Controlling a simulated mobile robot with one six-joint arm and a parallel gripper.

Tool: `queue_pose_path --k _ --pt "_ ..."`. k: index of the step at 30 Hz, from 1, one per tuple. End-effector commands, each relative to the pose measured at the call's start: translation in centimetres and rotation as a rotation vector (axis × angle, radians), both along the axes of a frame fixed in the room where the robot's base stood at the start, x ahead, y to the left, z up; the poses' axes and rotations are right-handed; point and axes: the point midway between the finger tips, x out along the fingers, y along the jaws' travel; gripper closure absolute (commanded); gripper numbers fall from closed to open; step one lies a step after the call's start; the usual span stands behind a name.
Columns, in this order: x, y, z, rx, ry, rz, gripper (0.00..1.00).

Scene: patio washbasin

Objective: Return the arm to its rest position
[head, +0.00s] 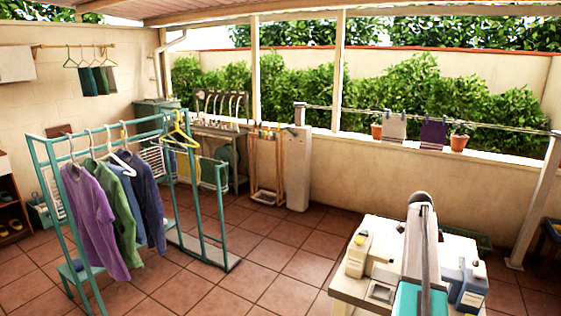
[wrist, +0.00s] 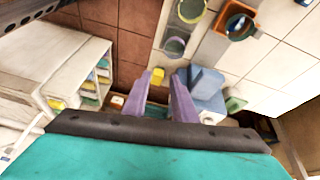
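My gripper (wrist: 157,92) shows in the wrist view as two purple fingers beyond a dark bar and a teal body. The fingers stand apart with a clear gap, and nothing is held between them. A yellow item and a teal item show in the background of the gap. In the head view my arm, grey and teal, rises in front of the white table at the lower right. My gripper's fingers cannot be made out there.
A white table (head: 347,290) with bottles and boxes is at the lower right. A teal clothes rack (head: 50,199) with hung shirts stands left on open tiled floor. In the wrist view, a white shelf unit (wrist: 60,77) is left and a blue container (wrist: 207,92) right of the fingers.

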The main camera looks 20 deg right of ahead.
Motion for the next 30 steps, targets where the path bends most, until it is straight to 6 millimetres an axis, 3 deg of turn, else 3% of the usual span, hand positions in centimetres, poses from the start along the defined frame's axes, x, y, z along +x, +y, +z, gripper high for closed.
queue_pose_path --k 6,15,23,30 --pt "3.6 6.5 -7.6 0.058 0.059 0.095 0.75" --pt "5.9 17.0 -18.1 0.145 0.14 0.231 0.75" --pt "5.4 26.4 -26.6 0.23 0.211 0.383 0.75" --pt "3.1 34.7 -33.6 0.32 0.279 0.551 0.75"
